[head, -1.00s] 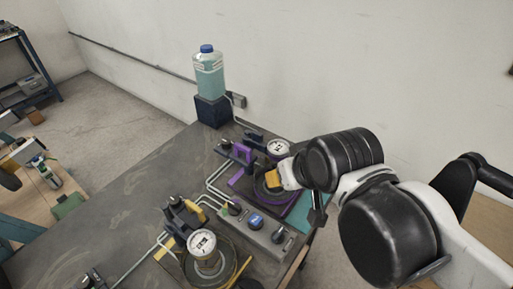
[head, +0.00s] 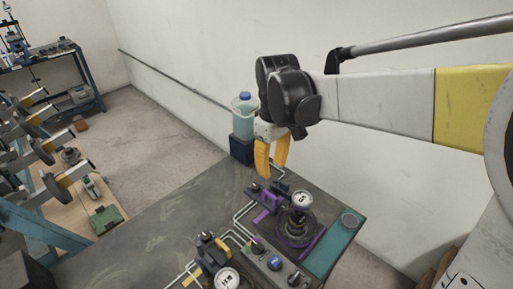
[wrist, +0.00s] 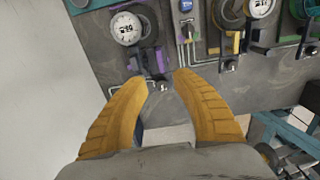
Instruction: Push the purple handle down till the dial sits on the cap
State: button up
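The purple handle (head: 267,201) is at the far end of the bench, beside a dark clamp block. The white-faced dial (head: 301,198) is just right of it, over a dark round base (head: 297,224). I cannot make out the cap or whether the dial touches it. My gripper (head: 272,174) is open and empty, with yellow fingers pointing down, above and apart from the handle. In the wrist view, the dial (wrist: 126,28) and purple parts (wrist: 147,58) lie beyond the fingertips (wrist: 160,82), which have a clear gap.
A second dial with a yellow handle (head: 215,255) stands nearer on the bench. A control strip with a blue knob (head: 274,264) runs alongside. A teal mat (head: 335,245) lies at the right edge. A bottle of bluish liquid (head: 245,115) stands behind my gripper. The bench's left part is bare.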

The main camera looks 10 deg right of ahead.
aim_at(270, 194)
notch_tip(270, 194, down, 11)
jog(key=b, duration=0.2)
jog(key=shift+b, duration=0.4)
jog(key=shift+r, duration=0.1)
